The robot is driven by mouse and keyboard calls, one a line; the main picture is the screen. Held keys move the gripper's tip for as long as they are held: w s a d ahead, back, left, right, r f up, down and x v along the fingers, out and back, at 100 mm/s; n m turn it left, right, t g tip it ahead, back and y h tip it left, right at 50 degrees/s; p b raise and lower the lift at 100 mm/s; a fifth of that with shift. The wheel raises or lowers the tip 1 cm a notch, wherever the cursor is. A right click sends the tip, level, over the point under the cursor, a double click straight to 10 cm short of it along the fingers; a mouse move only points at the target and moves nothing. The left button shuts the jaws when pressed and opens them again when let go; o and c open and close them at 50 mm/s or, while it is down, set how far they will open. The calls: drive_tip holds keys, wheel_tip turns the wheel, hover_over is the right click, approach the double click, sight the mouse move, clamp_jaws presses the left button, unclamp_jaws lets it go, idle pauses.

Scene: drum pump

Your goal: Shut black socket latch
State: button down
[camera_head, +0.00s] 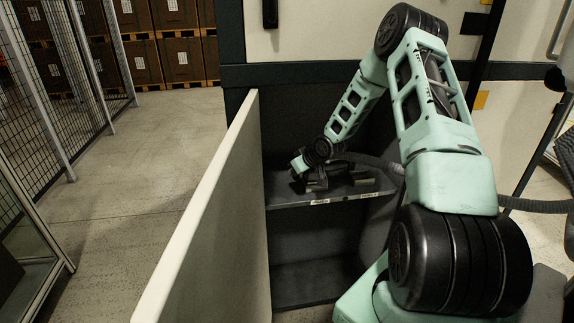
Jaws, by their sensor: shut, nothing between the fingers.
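My arm reaches into an open cabinet, and my gripper (317,184) is low over the shelf (340,196) inside it. The gripper is small and dark here; it is shut and holds nothing. Dark fittings (364,182) lie on the shelf just right of the gripper, close to the end of a grey ribbed hose (384,163). I cannot make out which of these black shapes is the socket or its latch, or whether the latch is open. The wrist hides part of the shelf, and I cannot tell whether the gripper touches anything.
The cabinet's cream door (205,215) stands open toward me, left of the arm. Below the shelf is a dark, empty-looking compartment (310,280). Mesh fencing (75,60) and stacked brown boxes (130,62) stand at the far left. The concrete floor (150,150) between is clear.

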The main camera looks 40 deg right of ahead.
drive_tip(key=s+d+p, duration=0.3)
drive_tip(key=s+d, duration=0.1)
drive_tip(key=s, duration=0.1)
idle(0.4)
drive_tip(key=shift+s+d+f, duration=0.15)
drive_tip(key=shift+s+d, duration=0.05)
idle(0.3)
wheel_tip(320, 180, up, 9)
drive_tip(key=d+p, duration=0.1)
drive_tip(key=d, duration=0.1)
drive_tip(key=shift+s+f, duration=0.2)
drive_tip(key=shift+s, duration=0.2)
idle(0.5)
idle(0.6)
